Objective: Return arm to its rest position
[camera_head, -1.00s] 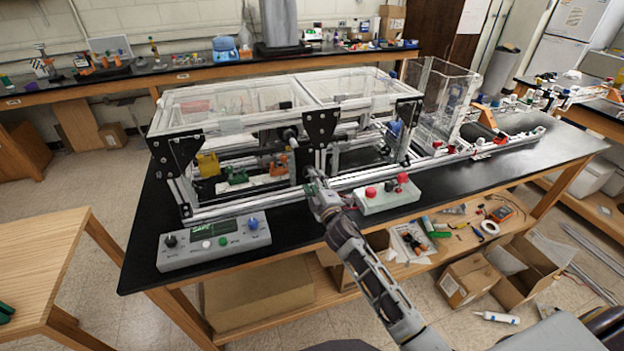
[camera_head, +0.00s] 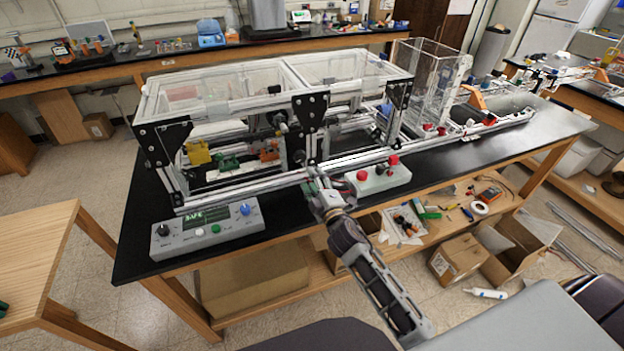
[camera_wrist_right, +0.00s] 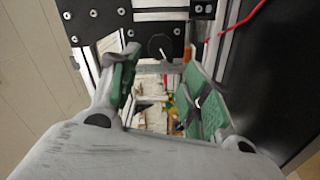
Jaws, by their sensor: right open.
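My right arm reaches up from the lower right in the head view. My right gripper (camera_head: 316,184) is at the front of the extrusion frame (camera_head: 245,188), near its middle post and the black corner plates. In the right wrist view the gripper (camera_wrist_right: 160,95) has its two green-padded fingers spread apart, with no object held between them. A knob or bolt on a black plate (camera_wrist_right: 145,42) and parts inside the frame show beyond the fingertips. The head view does not settle whether the gripper touches the frame. My left gripper is out of view.
A grey control box (camera_head: 208,230) with a display stands at the bench's front left. A second box with red buttons (camera_head: 378,176) is just right of my gripper. A clear bin (camera_head: 432,85) stands at the frame's right end. Below is a shelf with cardboard boxes (camera_head: 458,258).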

